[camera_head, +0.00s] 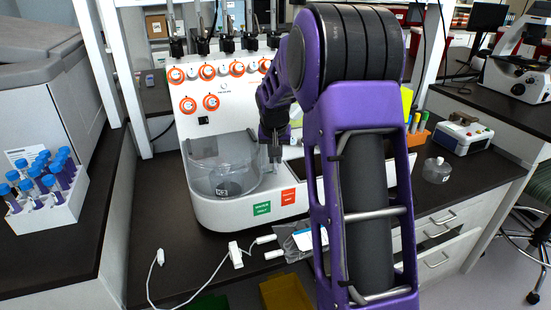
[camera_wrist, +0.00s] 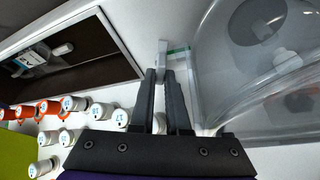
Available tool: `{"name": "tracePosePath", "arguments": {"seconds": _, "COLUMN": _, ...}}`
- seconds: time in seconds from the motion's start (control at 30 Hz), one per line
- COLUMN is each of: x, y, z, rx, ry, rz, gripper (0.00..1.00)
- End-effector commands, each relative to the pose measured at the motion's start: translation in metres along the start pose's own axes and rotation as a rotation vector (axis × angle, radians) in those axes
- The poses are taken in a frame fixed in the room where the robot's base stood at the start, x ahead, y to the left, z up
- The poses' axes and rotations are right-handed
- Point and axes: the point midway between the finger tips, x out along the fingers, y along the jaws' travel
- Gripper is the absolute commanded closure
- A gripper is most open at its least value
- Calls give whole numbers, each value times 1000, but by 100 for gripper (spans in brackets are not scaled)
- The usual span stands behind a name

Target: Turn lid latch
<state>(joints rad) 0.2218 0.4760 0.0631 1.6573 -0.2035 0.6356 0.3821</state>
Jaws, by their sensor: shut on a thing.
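The white cell processor (camera_head: 235,112) stands on the dark bench, with orange-ringed knobs on its upright panel. A clear round lid or bowl (camera_head: 222,177) sits at its front left. In the wrist view the clear lid (camera_wrist: 262,85) fills the right side. A small grey lid latch (camera_wrist: 162,52) stands beside the lid's edge, and the fingertips of my gripper (camera_wrist: 160,77) are closed on it. In the head view my gripper (camera_head: 275,156) is low at the right side of the bowl, partly hidden by my purple arm. The latch is too small to make out there.
A rack of blue-capped tubes (camera_head: 45,190) stands at the left. A white cable (camera_head: 200,285) lies on the bench in front. In the wrist view, several white round parts (camera_wrist: 70,103) and a dark recess (camera_wrist: 75,55) lie to the left of my fingers.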

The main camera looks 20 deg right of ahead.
Motion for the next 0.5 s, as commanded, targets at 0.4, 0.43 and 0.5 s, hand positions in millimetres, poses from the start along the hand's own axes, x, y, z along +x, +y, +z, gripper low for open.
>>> {"name": "tracePosePath", "arguments": {"seconds": 0.4, "x": 0, "y": 0, "z": 1, "rx": 4, "ry": -2, "rz": 2, "gripper": 74}}
{"name": "tracePosePath", "arguments": {"seconds": 0.43, "x": 0, "y": 0, "z": 1, "rx": 4, "ry": -1, "rz": 2, "gripper": 74}}
{"name": "tracePosePath", "arguments": {"seconds": 0.5, "x": 0, "y": 0, "z": 0, "rx": 4, "ry": -1, "rz": 2, "gripper": 74}}
